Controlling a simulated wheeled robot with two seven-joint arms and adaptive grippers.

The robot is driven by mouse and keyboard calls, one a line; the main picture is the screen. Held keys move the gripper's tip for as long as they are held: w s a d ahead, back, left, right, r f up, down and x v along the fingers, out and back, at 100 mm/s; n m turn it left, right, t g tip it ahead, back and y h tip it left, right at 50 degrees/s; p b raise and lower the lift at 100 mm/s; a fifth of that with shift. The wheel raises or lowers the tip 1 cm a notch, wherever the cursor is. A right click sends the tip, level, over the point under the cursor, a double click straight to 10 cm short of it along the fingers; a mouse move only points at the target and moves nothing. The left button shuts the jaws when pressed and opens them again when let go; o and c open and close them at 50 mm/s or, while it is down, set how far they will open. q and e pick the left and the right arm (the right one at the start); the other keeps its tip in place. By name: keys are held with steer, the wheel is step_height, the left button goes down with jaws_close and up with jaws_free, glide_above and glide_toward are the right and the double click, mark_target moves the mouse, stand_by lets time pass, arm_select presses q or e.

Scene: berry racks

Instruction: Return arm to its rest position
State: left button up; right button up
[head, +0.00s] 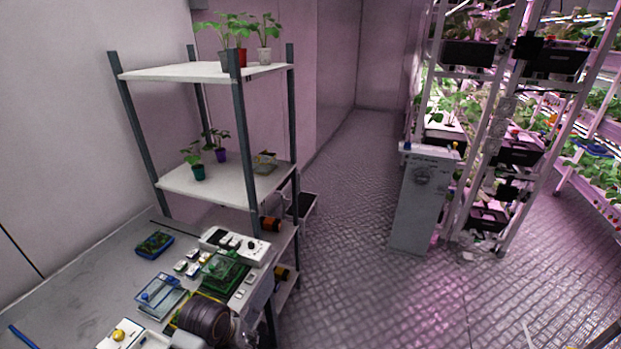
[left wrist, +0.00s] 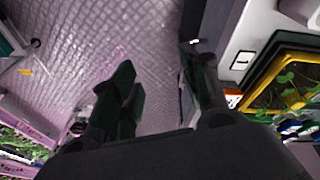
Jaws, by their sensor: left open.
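My left gripper (left wrist: 160,62) shows in the left wrist view, with its two dark fingers spread apart. Nothing is between them; the patterned floor shows through the gap. The fingers are beside the edge of the workbench, which lies to the right in that view. In the head view I cannot clearly make out my left gripper among the cluttered items at the bottom. My right gripper is in neither view.
A yellow-rimmed plant tray (left wrist: 262,100) is right of my fingers. A shelf (head: 215,185) stands behind.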

arm_select(q)
steer(key=shift+s+a+r+m+t+y, duration=0.75)
steer(key=shift+s+a, duration=1.6)
steer(key=shift+s, duration=1.95)
step_height(320, 180, down, 36)
steer(key=s+g+b, duration=0.2)
steer(key=s, duration=0.1)
steer(key=s+a+f+b, duration=0.1)
steer(key=s+a+f, duration=0.1)
steer(key=s+f, duration=0.8)
steer(key=s+a+f+g+b, duration=0.1)
steer(key=s+a+f, duration=0.1)
steer(key=s+f, duration=0.9)
steer(key=shift+s+m, duration=0.45)
